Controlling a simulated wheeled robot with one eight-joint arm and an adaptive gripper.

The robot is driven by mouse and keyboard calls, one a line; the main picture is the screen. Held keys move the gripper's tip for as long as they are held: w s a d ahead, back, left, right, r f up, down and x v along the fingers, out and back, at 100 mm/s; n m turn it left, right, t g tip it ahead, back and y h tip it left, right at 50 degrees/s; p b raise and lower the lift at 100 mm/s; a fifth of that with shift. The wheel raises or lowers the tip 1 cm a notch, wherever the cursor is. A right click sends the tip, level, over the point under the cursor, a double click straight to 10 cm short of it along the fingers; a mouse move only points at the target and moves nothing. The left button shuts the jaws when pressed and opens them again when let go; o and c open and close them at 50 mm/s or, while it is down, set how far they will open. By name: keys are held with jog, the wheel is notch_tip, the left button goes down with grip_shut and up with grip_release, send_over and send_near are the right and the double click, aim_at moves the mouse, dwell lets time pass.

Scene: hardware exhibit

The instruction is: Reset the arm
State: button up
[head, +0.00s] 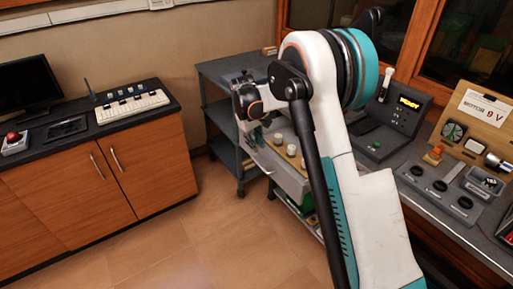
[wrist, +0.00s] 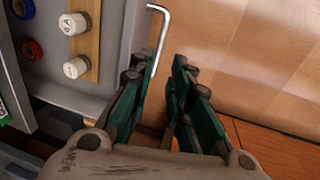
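My arm, white and teal, reaches forward across the middle of the head view. My gripper (wrist: 160,75) shows in the wrist view with its two dark green fingers apart and a gap between them. In the head view my gripper (head: 256,136) is small and partly hidden by my wrist, at the front of a grey cart (head: 222,107). A bent silver bar (wrist: 160,28), like a drawer handle, runs down close to the left finger's tip. I cannot tell whether they touch.
A grey tray or open drawer (head: 268,160) on the cart holds pale round pieces (wrist: 76,67) on a wooden strip. A wooden cabinet (head: 105,175) with a white-keyed device (head: 133,106) stands left. A control desk (head: 445,212) stands right. Tiled floor (head: 215,235) between is clear.

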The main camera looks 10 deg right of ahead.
dwell(0.4)
jog(key=s+d+r+m+t+y, duration=0.1)
jog(key=s+r+m+t, duration=0.15)
jog(key=s+r, duration=1.6)
jog(key=s+m+t+y, duration=0.1)
jog(key=s+t, duration=0.3)
jog(key=s, duration=1.7)
jog(key=shift+s+f+m, duration=0.15)
jog(key=shift+f+m, duration=0.1)
jog(key=shift+m, duration=0.1)
